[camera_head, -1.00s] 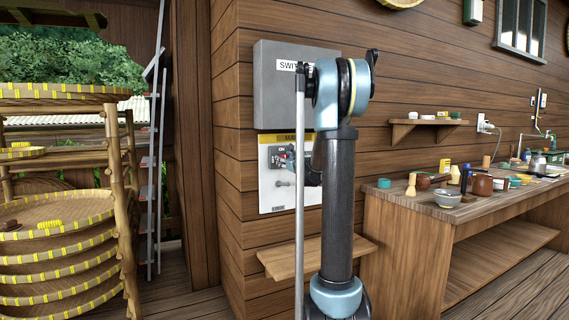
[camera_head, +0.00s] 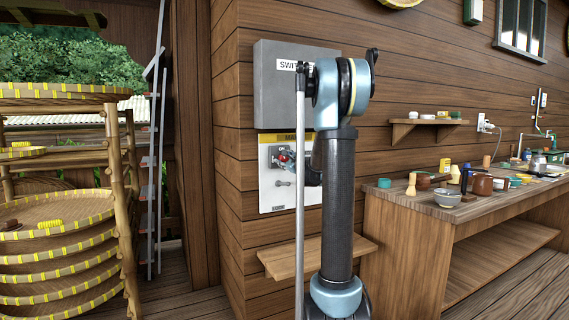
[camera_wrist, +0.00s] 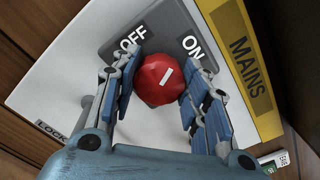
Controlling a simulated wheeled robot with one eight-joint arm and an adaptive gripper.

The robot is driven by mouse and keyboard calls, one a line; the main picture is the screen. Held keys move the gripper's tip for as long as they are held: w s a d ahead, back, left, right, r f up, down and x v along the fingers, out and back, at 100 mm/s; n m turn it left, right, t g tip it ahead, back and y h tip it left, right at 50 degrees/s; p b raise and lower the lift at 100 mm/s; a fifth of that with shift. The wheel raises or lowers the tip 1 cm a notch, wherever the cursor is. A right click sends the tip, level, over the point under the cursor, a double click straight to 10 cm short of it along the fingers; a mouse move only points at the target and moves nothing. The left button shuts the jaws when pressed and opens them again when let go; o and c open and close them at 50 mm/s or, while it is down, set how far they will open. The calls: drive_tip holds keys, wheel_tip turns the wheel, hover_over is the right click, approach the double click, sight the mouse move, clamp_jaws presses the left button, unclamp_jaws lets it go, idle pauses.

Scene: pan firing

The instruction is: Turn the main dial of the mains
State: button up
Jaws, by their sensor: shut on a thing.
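The red main dial (camera_wrist: 160,80) shows on a dark plate in the wrist view, between the words OFF and ON. Its white mark points toward ON. In the head view a bit of the red dial (camera_head: 284,157) shows beside my gripper (camera_head: 290,162) on the white mains panel (camera_head: 270,200). My arm hides the panel's right part.
A grey switch box (camera_head: 270,100) hangs above the panel. A small wooden shelf (camera_head: 280,262) juts from the wall below. A cluttered workbench (camera_head: 450,210) stands at right, and a rack of woven trays (camera_head: 60,230) at left.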

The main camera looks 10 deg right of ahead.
drive_tip(key=n, duration=0.6)
drive_tip(key=shift+a+f+n, duration=0.15)
drive_tip(key=shift+n, duration=0.15)
drive_tip(key=n, duration=0.6)
drive_tip(key=shift+s+f, duration=0.15)
drive_tip(key=o, duration=1)
drive_tip(key=shift+f, duration=0.1)
drive_tip(key=shift+o, duration=0.2)
drive_tip(key=v, duration=1.1)
drive_tip(key=shift+s, duration=0.35)
